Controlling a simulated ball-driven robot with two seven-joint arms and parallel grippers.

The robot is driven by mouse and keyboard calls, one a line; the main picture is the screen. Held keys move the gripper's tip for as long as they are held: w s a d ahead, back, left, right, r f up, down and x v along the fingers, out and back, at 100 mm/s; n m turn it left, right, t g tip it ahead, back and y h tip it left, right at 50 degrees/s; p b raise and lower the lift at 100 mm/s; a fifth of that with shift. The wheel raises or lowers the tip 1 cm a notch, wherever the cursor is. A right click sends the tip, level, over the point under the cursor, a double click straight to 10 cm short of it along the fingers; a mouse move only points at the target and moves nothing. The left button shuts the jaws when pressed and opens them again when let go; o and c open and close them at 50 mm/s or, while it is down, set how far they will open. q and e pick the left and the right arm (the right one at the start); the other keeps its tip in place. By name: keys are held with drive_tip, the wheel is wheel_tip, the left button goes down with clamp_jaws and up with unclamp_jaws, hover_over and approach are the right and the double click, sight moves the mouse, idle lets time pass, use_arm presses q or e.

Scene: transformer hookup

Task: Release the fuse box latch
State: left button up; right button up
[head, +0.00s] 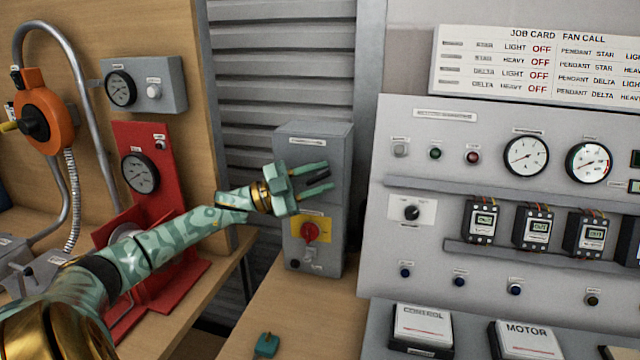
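A grey upright metal box (289,147) stands on the bench in the middle of the head view; it looks like the fuse box. Its front carries a red rotary handle (309,233) on a yellow plate and small dark fittings (295,264) near the bottom. I cannot make out for certain which part is the latch. My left gripper (324,179) is in front of the upper half of the box, above the red handle. Its fingers are apart with nothing between them, and they hide part of the box front. I cannot tell whether they touch it.
A grey control panel (480,180) with gauges and meters stands close right of the box. Left are a red gauge stand (135,140) and an orange reel (40,105).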

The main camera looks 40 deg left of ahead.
use_arm(q)
clamp_jaws()
drive_tip(key=shift+r, duration=0.1)
